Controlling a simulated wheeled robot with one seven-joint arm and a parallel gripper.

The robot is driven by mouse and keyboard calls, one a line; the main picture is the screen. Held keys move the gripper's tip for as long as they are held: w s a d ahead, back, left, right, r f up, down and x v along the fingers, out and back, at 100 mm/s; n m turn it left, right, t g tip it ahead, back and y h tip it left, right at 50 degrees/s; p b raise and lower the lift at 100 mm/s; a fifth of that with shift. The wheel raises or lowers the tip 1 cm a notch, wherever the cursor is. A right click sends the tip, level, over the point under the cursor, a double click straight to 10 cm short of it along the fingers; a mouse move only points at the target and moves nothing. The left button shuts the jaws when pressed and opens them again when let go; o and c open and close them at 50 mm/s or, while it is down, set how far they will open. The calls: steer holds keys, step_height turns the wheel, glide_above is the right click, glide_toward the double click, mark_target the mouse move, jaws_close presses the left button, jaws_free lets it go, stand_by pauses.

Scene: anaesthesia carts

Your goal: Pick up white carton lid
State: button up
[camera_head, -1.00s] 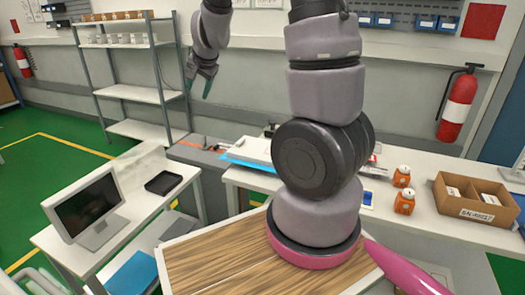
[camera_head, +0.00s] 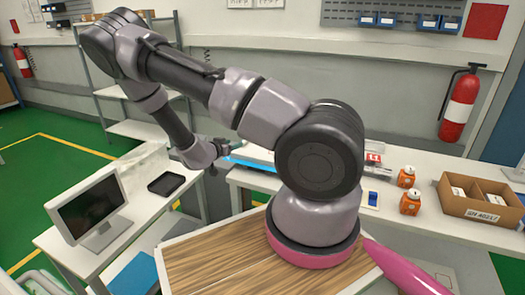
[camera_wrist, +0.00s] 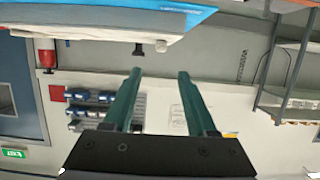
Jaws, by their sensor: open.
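A flat white piece (camera_head: 257,153), which may be the white carton lid, lies on the bench with a blue sheet (camera_head: 250,165) at its front edge. My arm partly hides it. In the wrist view a white slab (camera_wrist: 95,48) and a blue surface (camera_wrist: 130,17) show at the upper left, apart from my fingers. My gripper (camera_wrist: 160,72) is open, with two green fingers apart and nothing between them. In the head view my gripper (camera_head: 226,147) is small and partly hidden, near the left end of the white piece.
A monitor (camera_head: 88,212) and a black tray (camera_head: 166,184) are on the left desk. A metal shelf (camera_head: 140,132) stands behind my arm.

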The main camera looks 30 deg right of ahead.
steer(key=x, duration=0.9)
steer(key=shift+w+d+f, duration=0.1)
steer(key=shift+w+f, duration=0.05)
steer(key=shift+f, duration=0.3)
jaws_close()
